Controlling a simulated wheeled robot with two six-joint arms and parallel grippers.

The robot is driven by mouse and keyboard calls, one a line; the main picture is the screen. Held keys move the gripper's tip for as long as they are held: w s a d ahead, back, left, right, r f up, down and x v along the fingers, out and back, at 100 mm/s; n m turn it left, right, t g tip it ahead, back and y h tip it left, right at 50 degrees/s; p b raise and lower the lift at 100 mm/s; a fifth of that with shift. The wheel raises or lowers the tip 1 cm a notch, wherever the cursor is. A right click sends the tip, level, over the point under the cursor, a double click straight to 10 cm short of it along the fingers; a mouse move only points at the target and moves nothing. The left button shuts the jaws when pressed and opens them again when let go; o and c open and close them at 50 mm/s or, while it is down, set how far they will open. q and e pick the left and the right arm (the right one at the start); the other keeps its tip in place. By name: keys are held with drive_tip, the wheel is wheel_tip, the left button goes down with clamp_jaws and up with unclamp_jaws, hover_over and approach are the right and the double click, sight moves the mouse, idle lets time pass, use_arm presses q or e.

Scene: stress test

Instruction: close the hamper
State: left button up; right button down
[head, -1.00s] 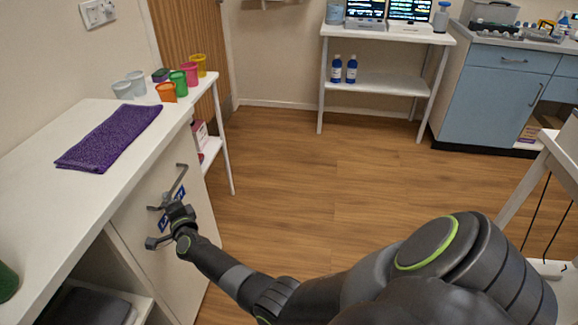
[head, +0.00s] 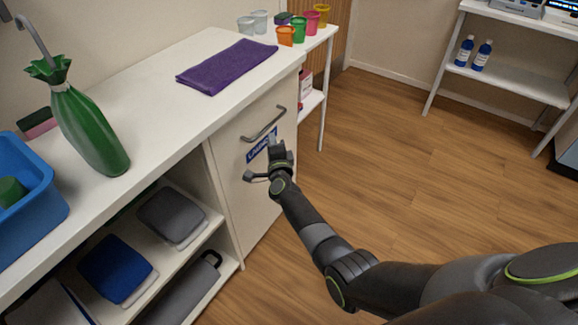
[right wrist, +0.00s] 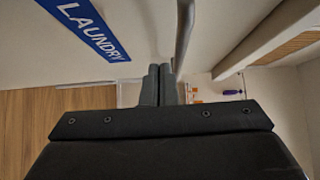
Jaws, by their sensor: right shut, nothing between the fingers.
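The laundry hamper front (head: 232,195) is a white panel in the cabinet under the counter. It bears a grey bar handle (head: 264,124) and a blue LAUNDRY label (head: 258,147), which also shows in the right wrist view (right wrist: 85,27). The panel looks nearly flush with the cabinet; I cannot tell whether a small gap is left. My right gripper (head: 273,144) is shut and empty, in front of the panel, over the label and just below the handle. In the right wrist view its fingertips (right wrist: 160,72) are beside the handle (right wrist: 184,35); contact is unclear. My left gripper is out of view.
Open shelves with folded cloths (head: 172,215) are left of the hamper. The wooden floor (head: 420,165) on the right is clear.

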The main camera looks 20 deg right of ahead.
drive_tip(key=shift+s+a+p, duration=0.6)
drive_tip(key=shift+s+p, duration=0.2)
drive_tip(key=shift+s, duration=3.95)
drive_tip(key=s+d+f+n+g+y+p, duration=0.1)
drive_tip(key=s+d+f+n+g+p, duration=0.4)
drive_tip(key=s+f, duration=0.65)
drive_tip(key=s+f+n+g+y+p, duration=0.1)
drive_tip(key=s+f+n+g, duration=0.2)
drive_tip(key=s+f+n, duration=0.6)
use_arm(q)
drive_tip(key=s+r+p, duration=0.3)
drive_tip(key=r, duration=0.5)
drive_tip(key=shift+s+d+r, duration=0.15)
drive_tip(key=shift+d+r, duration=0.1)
use_arm(e)
drive_tip(key=s+d+f+n+g, duration=0.1)
drive_tip(key=s+d+f+g, duration=0.2)
drive_tip(key=s, duration=0.8)
drive_tip(key=s+d+f+n+g, duration=0.2)
drive_tip(key=s+f, duration=0.3)
drive_tip(key=s, duration=0.6)
drive_tip(key=s+d+f+n+g, duration=0.1)
drive_tip(key=s+d+f+g, duration=0.2)
drive_tip(key=s, duration=0.9)
drive_tip(key=shift+d+f+n+g+h, duration=0.3)
drive_tip(key=shift+d+f+n+h, duration=0.1)
drive_tip(key=shift+d+f, duration=0.1)
